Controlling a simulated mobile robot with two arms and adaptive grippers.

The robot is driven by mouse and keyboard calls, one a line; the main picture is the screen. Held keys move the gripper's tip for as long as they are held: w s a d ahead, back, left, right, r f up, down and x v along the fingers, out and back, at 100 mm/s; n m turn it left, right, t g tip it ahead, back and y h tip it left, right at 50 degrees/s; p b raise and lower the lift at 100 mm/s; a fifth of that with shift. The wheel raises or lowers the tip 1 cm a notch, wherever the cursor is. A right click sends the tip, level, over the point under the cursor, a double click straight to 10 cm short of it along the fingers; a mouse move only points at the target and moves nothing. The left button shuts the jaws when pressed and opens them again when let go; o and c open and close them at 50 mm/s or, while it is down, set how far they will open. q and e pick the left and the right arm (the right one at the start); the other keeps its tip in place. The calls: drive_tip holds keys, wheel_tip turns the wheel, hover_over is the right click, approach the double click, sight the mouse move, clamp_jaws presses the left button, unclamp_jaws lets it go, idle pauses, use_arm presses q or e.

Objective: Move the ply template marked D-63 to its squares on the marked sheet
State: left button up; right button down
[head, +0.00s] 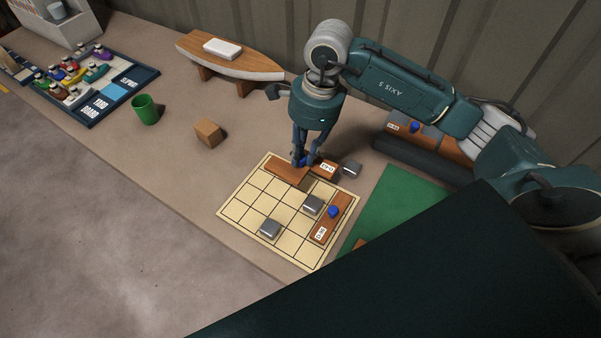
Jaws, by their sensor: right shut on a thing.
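My right gripper (300,162) points down at the far edge of the marked sheet (244,214), a cream board with a black grid. It is shut on a brown ply template (284,171) lying at or just above the sheet's far squares. A brown part with a white label (327,168) shows to the right of the fingers; it seems part of the same template. The label is small and turned, perhaps D-63. Another brown template (341,210) with a blue knob and label lies along the sheet's right side. My left gripper is not in view.
Grey metal blocks stand on the sheet (270,229), (312,204), and another grey block (352,169) beyond its far corner. A green mat (395,205) lies right. A wooden cube (208,132), green cup (145,109), boat model (230,62) and bottle tray (110,95) stand left.

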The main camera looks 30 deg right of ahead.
sight(302, 168)
wheel_tip(302, 168, down, 5)
drive_tip(key=shift+w+a+p, duration=0.1)
drive_tip(key=shift+a+p, duration=0.05)
drive_tip(key=shift+p, duration=0.3)
drive_tip(key=shift+f, duration=0.5)
wheel_tip(302, 168, down, 3)
drive_tip(key=shift+f+p, duration=0.2)
drive_tip(key=shift+p, duration=0.3)
drive_tip(key=shift+f, duration=0.3)
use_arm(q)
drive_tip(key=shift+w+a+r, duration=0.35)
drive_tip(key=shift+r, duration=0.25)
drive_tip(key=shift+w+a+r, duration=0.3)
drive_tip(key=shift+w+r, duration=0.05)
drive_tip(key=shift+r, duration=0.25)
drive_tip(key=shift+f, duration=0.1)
use_arm(e)
drive_tip(key=shift+f+b, duration=0.2)
drive_tip(key=shift+b, duration=0.1)
drive_tip(key=c, duration=1.6)
unclamp_jaws()
drive_tip(key=shift+r, duration=0.1)
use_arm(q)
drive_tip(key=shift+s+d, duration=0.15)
